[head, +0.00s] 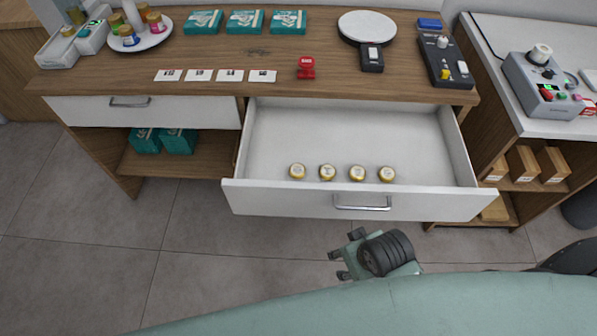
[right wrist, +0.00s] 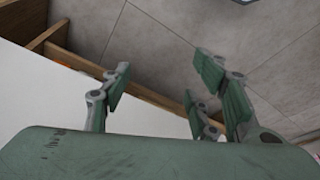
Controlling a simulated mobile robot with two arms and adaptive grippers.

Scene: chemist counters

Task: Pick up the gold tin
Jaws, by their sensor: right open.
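Several small gold tins stand in a row near the front of the open white drawer (head: 350,130). They are, from left to right, a first tin (head: 297,172), a second (head: 327,172), a third (head: 357,173) and a fourth (head: 387,174). Their tops carry marks too small to read. My right gripper (head: 342,254) is in front of the drawer, apart from the tins, open and empty. Its spread fingers also show in the right wrist view (right wrist: 158,88), where no tin is visible. My left gripper is not in view.
The drawer front (head: 290,199) with its handle (head: 362,203) lies between my right gripper and the tins. On the counter are white cards (head: 199,75), a red stamp-like object (head: 306,68), teal boxes (head: 245,21), a round scale (head: 367,27) and a tray of bottles (head: 137,40).

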